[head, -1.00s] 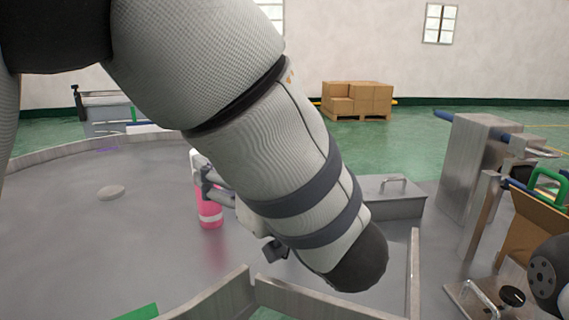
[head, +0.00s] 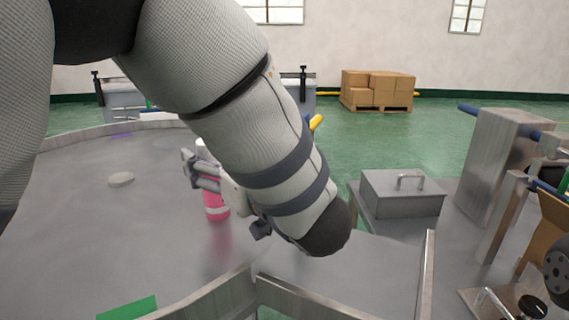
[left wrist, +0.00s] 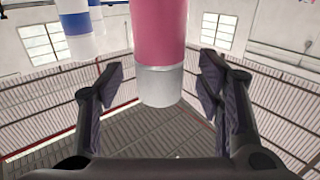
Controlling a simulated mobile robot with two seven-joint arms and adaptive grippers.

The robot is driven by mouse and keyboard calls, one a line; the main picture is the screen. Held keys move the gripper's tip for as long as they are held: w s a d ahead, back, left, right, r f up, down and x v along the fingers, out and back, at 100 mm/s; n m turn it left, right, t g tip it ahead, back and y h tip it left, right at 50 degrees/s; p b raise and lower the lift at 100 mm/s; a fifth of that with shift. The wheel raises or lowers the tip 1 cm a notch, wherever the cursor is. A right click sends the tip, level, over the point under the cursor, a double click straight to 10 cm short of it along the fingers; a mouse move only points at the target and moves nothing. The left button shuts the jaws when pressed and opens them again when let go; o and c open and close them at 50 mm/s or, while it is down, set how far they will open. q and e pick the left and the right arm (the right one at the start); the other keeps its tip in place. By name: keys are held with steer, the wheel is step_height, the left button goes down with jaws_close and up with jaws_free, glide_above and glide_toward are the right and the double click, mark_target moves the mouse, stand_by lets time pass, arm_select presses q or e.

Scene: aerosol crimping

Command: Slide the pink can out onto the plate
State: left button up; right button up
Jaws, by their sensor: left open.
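The pink can (head: 216,208), with a white band, stands on the grey metal surface (head: 150,235) in the head view, partly hidden by my left arm and gripper. My left gripper (head: 192,170) is beside the can's upper part. In the left wrist view, the pink can (left wrist: 158,30) and its pale band lie between the two open fingers of my left gripper (left wrist: 162,78), with a gap showing on each side. I cannot tell which part of the metal surface is the plate. My right gripper is not in view.
A low metal rim (head: 225,298) borders the surface in front. A flat grey disc (head: 121,180) and a green patch (head: 132,308) lie left of the can. A lidded metal box (head: 400,195) stands right. A blue-and-white cylinder (left wrist: 75,25) shows in the wrist view.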

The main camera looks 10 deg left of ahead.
arm_select(q)
steer(key=shift+x, duration=0.9)
steer(key=c, duration=1.4)
